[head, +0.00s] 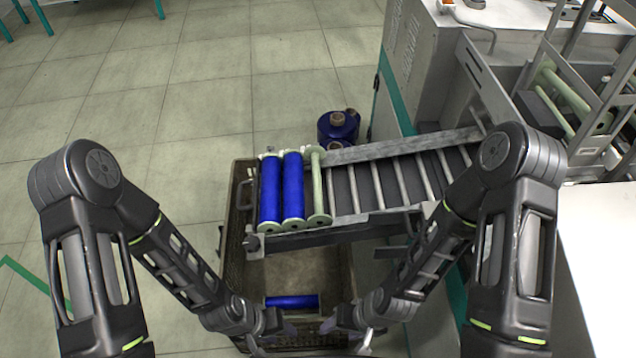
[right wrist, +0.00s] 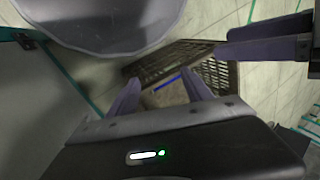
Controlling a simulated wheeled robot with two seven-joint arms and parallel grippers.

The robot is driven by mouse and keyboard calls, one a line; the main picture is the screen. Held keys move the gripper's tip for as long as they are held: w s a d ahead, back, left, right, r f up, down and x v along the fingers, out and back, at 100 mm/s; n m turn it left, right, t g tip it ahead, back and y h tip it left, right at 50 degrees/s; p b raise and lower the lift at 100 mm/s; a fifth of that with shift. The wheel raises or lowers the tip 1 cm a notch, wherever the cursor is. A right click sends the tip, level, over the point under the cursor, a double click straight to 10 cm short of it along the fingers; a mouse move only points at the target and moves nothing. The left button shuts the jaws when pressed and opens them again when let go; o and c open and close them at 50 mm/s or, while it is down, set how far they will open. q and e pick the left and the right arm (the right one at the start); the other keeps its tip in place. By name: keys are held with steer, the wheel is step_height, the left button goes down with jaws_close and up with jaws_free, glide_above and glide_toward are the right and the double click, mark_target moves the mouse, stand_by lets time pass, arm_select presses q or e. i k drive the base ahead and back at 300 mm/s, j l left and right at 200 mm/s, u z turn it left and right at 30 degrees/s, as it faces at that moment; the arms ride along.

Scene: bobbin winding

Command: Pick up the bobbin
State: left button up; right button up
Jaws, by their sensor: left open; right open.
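Two blue-wound bobbins, one at the left (head: 270,192) and one beside it (head: 293,188), lie side by side at the left end of the sloping roller rack (head: 345,190). A bare pale green bobbin (head: 317,185) lies to their right. Another blue bobbin (head: 292,301) lies in the crate (head: 232,230) below; a blue strip of it shows in the right wrist view (right wrist: 167,81). My left gripper (head: 287,328) and right gripper (head: 352,328) are low in front, either side of the crate's near end. Both are open and empty. In the right wrist view, my right fingers (right wrist: 162,95) are spread.
A grey machine (head: 430,70) with a frame of pale green rollers stands at the right.

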mark_target(314, 154)
steer(key=k+u, duration=0.1)
steer(key=u, duration=0.3)
steer(key=k+j+u, duration=0.1)
steer(key=u, duration=0.25)
steer(key=k+u, duration=0.1)
steer(key=u, duration=0.3)
steer(key=j, duration=0.1)
